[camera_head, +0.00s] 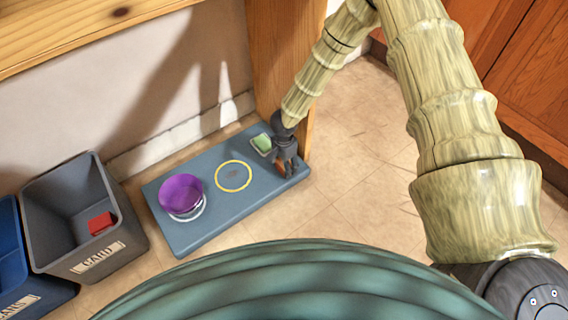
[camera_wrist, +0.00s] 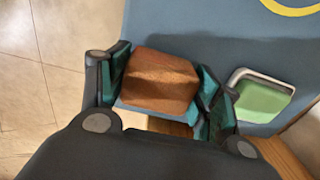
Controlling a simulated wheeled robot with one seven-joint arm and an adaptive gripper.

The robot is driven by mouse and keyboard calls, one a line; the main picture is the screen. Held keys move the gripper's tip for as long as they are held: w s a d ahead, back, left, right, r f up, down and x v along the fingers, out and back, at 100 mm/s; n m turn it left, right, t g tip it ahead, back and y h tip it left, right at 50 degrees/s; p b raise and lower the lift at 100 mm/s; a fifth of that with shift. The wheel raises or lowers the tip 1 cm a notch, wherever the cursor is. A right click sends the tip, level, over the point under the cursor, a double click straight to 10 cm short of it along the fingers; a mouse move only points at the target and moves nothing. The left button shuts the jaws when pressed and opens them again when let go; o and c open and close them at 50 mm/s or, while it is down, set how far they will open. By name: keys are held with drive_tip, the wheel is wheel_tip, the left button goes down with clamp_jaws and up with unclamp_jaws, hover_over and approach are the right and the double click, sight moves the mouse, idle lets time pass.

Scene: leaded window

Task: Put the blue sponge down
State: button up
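My gripper (camera_head: 284,163) is over the right end of a low blue-grey platform (camera_head: 225,209). In the wrist view its fingers (camera_wrist: 160,88) are shut on a brown block (camera_wrist: 158,80), with a thin pale bluish edge along its lower side. The block also shows as a small orange-brown patch in the head view. I cannot tell whether its underside touches the platform. No plainly blue sponge shows. A green sponge-like piece (camera_wrist: 262,101) lies in a white-rimmed dish (camera_wrist: 289,84) right of the gripper; in the head view the green piece (camera_head: 262,142) is just behind the gripper.
A yellow ring (camera_head: 233,161) marks the platform's middle. A purple bowl (camera_head: 181,192) stands at its left. A grey bin (camera_head: 127,231) labelled CARD holds a red block (camera_head: 101,223); a blue bin (camera_head: 14,255) stands beside it. A wooden post (camera_head: 285,60) rises behind the gripper.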

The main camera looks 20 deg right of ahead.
drive_tip(key=shift+o, duration=1.2)
drive_tip(key=shift+r, duration=0.15)
wheel_tip(320, 180, up, 12)
drive_tip(key=p, duration=0.5)
drive_tip(key=shift+p, duration=0.4)
